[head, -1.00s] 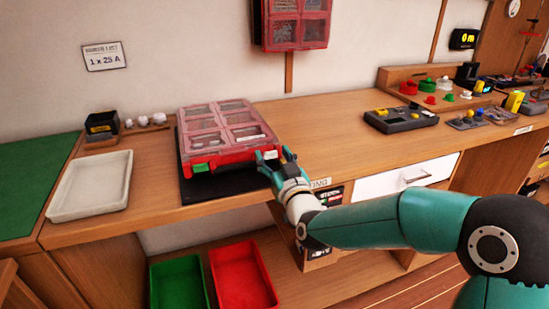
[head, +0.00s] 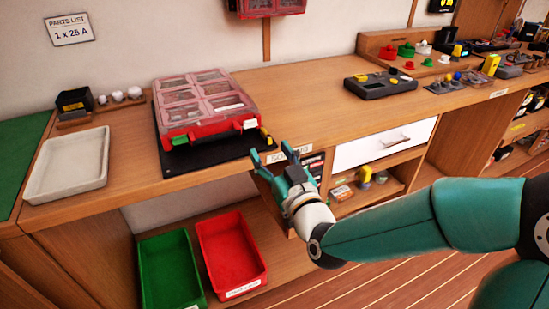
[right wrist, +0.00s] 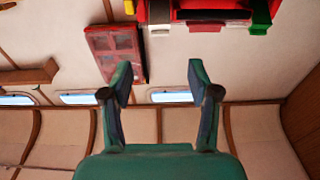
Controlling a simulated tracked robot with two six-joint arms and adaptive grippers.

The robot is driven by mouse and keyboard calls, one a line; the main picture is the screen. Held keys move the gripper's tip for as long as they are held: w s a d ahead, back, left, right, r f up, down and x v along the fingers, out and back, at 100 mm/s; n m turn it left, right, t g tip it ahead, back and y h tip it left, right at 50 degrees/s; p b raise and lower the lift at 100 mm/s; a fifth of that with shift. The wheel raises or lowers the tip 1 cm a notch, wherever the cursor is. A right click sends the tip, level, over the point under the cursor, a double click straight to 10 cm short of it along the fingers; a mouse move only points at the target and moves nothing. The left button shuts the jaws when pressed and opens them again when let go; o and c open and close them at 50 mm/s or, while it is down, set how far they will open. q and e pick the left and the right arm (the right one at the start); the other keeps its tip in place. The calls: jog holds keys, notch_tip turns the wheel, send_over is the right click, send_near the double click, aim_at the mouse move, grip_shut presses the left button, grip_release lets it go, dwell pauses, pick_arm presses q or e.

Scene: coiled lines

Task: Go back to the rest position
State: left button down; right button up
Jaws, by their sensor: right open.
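My right gripper (head: 268,158) is open and empty at the front edge of the workbench (head: 310,110), just right of the red parts case. It also shows in the right wrist view (right wrist: 158,85), with its two fingers spread and nothing between them. The red parts case (head: 205,105) with clear lid windows lies closed on a black mat (head: 205,156). It has a green latch at its left front and a yellow piece near its right front corner. The case and gripper are apart. My left gripper is not in view.
A white tray (head: 68,168) lies at the left of the bench. A green bin (head: 168,268) and a red bin (head: 232,250) stand below. A grey device (head: 380,84) and a wooden rack with coloured knobs are at the right. A white drawer (head: 385,144) is under the bench.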

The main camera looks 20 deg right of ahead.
jog(key=shift+s, duration=0.65)
jog(key=shift+d+f, duration=0.1)
jog(key=shift+d, duration=0.05)
